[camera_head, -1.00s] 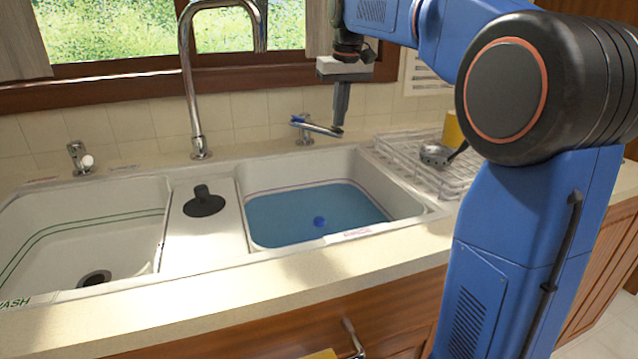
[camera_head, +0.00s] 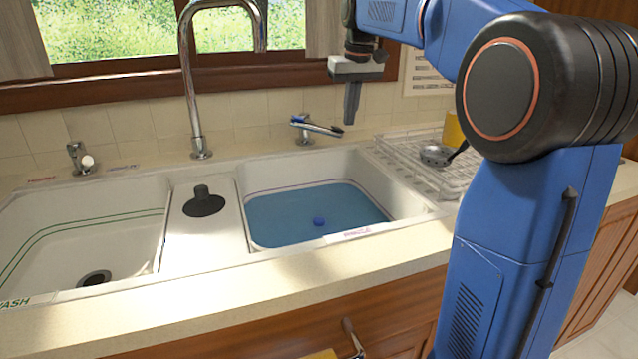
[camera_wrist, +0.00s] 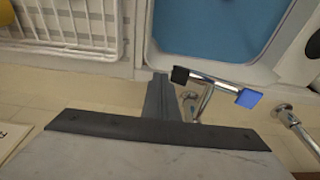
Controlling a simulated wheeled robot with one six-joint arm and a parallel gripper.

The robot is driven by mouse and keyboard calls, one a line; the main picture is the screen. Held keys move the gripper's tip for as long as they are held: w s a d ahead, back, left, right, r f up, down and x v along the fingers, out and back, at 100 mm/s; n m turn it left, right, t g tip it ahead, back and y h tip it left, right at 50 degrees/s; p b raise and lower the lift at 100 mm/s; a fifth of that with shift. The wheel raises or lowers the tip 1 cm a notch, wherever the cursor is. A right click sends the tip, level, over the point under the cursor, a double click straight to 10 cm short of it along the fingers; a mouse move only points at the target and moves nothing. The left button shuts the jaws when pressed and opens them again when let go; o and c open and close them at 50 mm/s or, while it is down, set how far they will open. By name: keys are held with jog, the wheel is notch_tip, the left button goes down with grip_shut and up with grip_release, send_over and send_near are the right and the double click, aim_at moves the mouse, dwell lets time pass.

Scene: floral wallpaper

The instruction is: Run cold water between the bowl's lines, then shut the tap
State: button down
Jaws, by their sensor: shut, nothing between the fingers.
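The right bowl (camera_head: 248,222) holds blue water with a blue round thing (camera_head: 319,222) in it. A purplish line shows on its far wall just above the water; I cannot make out a second line. The cold tap (camera_head: 302,128) has a chrome lever with a black tip and a blue end (camera_wrist: 248,98). My gripper (camera_head: 350,118) is shut and empty, just right of the lever's black tip and apart from it. In the wrist view its fingers (camera_wrist: 160,88) are beside the black tip. No stream shows from the tall chrome spout (camera_head: 187,70).
The left bowl (camera_head: 110,204), with green lines, looks empty. Another small tap (camera_head: 80,158) stands behind it. A black plug-like piece (camera_head: 204,203) sits on the divider. A wire rack (camera_head: 400,150) with a ladle (camera_head: 437,155) stands right of the bowl.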

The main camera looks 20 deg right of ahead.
jog(key=shift+r, duration=0.1)
notch_tip(320, 180, up, 7)
dwell(1.0)
dwell(0.3)
